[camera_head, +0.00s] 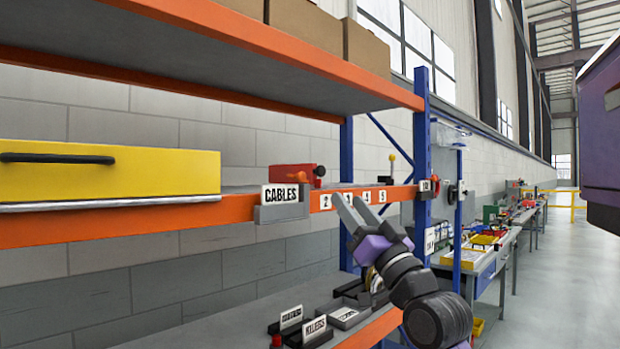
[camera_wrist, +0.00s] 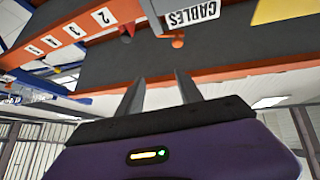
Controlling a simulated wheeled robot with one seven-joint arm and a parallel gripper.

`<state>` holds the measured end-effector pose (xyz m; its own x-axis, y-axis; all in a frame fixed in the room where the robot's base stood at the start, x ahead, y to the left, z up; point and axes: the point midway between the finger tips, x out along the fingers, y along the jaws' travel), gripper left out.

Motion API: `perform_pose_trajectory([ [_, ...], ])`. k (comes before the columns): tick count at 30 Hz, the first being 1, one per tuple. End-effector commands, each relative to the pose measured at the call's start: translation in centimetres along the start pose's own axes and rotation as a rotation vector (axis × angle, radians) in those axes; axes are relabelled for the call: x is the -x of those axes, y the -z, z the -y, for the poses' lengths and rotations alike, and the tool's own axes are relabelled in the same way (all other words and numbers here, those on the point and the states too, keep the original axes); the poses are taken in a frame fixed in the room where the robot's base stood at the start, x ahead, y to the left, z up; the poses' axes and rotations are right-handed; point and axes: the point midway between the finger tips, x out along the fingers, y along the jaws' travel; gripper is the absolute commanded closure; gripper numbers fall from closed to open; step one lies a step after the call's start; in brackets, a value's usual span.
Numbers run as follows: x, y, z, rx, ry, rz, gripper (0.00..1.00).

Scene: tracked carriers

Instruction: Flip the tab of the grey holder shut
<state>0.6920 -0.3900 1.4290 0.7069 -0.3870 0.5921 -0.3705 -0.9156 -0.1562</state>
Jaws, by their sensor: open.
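The grey holder (camera_head: 268,214) is fixed on the front of the orange shelf beam and carries a white CABLES card (camera_head: 281,194). The card also shows upside down at the top of the wrist view (camera_wrist: 192,14). A small orange piece (camera_head: 298,177) stands up just behind the card, and it shows in the wrist view (camera_wrist: 178,41); I cannot tell for sure that it is the tab. My gripper (camera_head: 348,198) is open and empty, in front of the beam to the right of the holder and apart from it. Its two fingers also show in the wrist view (camera_wrist: 159,80).
A yellow drawer (camera_head: 110,170) sits left on the shelf. The orange beam (camera_head: 230,208) has number labels right of the holder. A red box (camera_head: 285,175) stands behind it. A blue post (camera_head: 422,150) rises to the right. Dark holders with cards (camera_head: 314,330) are on the lower shelf.

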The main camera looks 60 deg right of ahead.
Motion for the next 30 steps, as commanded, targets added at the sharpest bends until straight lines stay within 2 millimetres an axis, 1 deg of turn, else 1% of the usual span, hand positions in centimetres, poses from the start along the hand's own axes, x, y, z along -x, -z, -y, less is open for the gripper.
perform_pose_trajectory([
  [1, -1.4, 2.2, -0.1, 0.021, 0.018, 0.002, 0.57],
  [3, -2.8, 4.4, -0.1, 0.044, 0.044, 0.023, 0.57],
  [6, -4.6, 7.0, 0.3, 0.076, 0.082, 0.07, 0.57],
  [9, -5.9, 9.0, 0.9, 0.109, 0.115, 0.133, 0.57],
  [13, -7.0, 10.2, 2.0, 0.143, 0.153, 0.236, 0.57],
  [15, -7.3, 10.1, 2.6, 0.154, 0.17, 0.306, 0.57],
  [17, -7.3, 9.2, 3.4, 0.151, 0.189, 0.38, 0.57],
  [19, -6.8, 7.4, 3.7, 0.133, 0.201, 0.467, 0.57],
  [21, -6.0, 5.6, 3.4, 0.108, 0.201, 0.543, 0.57],
  [24, -5.1, 4.1, 3.3, 0.091, 0.2, 0.615, 0.57],
  [27, -4.7, 3.4, 3.1, 0.085, 0.194, 0.652, 0.57],
  [30, -5.2, 2.9, 3.2, 0.08, 0.189, 0.659, 0.57],
])
